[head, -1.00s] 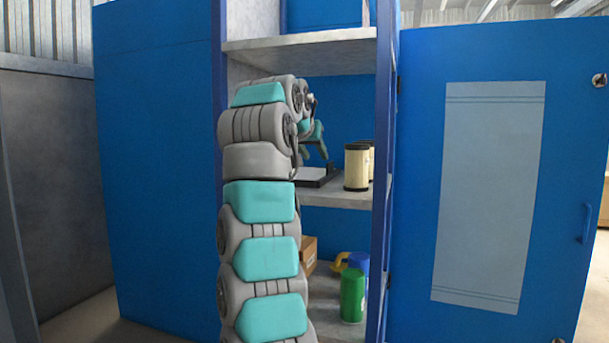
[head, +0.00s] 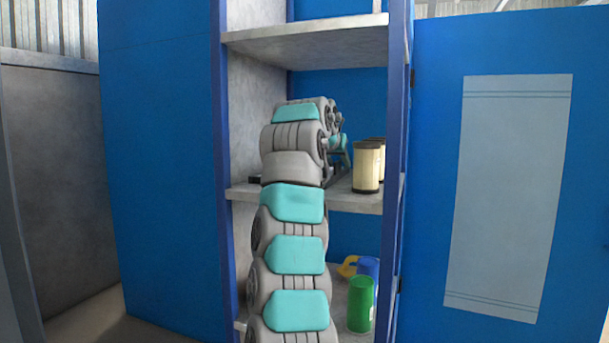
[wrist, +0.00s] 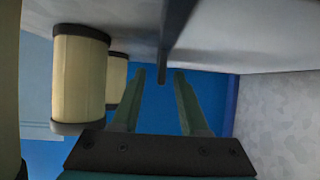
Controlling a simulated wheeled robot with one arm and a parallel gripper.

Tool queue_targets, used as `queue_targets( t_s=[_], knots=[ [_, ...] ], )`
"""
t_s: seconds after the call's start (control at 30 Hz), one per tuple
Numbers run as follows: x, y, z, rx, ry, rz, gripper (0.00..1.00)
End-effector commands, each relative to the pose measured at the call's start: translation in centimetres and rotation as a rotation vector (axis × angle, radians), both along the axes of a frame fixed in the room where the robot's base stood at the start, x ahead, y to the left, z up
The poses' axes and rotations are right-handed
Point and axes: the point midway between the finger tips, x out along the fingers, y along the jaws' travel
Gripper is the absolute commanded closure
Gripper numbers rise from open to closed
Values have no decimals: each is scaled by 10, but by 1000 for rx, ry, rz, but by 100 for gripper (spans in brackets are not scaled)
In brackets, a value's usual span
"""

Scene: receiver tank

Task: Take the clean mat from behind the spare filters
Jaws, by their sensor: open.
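I cannot make out the clean mat clearly behind the filters.
A green canister (head: 361,304) stands on the lower shelf. A blue cabinet door (head: 435,170) stands open at right.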

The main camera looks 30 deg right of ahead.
Motion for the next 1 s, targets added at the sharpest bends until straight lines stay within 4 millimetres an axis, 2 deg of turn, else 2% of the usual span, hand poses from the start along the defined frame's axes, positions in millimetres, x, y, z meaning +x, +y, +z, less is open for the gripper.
queue_targets(
  t_s=[0.27,0.67,1.0],
  knots=[
    [4,-4,-2,-1,-3,0,56],
    [4,-4,-3,-1,-1,0,100],
    [4,-4,-3,-1,-2,0,100]
  ],
)
